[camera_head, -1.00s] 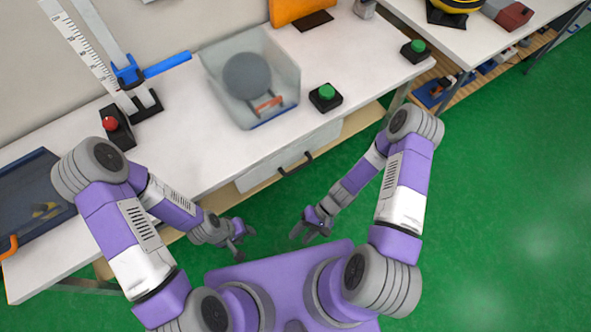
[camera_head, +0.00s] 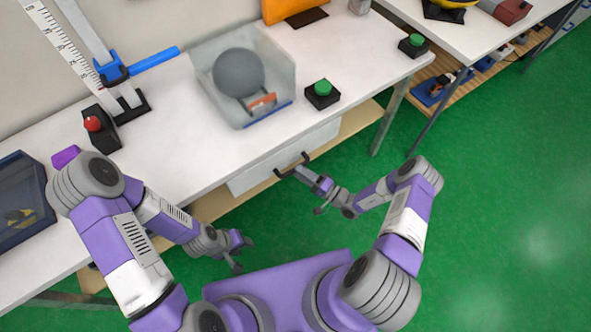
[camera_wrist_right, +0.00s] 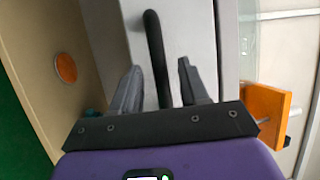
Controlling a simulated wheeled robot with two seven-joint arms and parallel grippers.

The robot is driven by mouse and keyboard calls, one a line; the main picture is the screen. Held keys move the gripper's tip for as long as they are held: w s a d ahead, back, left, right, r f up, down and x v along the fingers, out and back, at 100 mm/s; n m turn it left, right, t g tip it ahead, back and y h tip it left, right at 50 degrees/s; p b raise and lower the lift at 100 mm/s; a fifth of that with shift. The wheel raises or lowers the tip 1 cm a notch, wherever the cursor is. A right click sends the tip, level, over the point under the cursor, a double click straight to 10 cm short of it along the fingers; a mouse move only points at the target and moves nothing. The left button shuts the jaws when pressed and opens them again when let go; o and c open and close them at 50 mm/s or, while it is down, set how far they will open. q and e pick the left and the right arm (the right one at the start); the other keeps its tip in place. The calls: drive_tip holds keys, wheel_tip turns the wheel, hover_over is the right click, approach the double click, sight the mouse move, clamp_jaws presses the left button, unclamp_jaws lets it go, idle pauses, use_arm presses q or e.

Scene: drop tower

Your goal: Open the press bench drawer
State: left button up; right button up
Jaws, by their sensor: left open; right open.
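The press bench drawer (camera_head: 258,177) has a pale front under the white bench top and looks closed. Its dark bar handle (camera_head: 282,174) is on that front. My right gripper (camera_head: 298,170) is at the handle. In the right wrist view the handle (camera_wrist_right: 155,50) runs between the two open fingers of my right gripper (camera_wrist_right: 158,82), with gaps on both sides. The fingers point at the drawer front (camera_wrist_right: 187,40). My left gripper (camera_head: 245,256) is open and empty, in front of the bench and left of the drawer.
On the bench (camera_head: 190,140) stand a clear bin (camera_head: 208,95) with a grey ball (camera_head: 238,72), a green button (camera_head: 322,88), a red button (camera_head: 92,124) and a measuring post (camera_head: 62,45). A dark tray (camera_head: 22,235) is at left. The green floor before the drawer is open.

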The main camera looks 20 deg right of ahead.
drive_tip(key=shift+x, duration=1.35)
clamp_jaws()
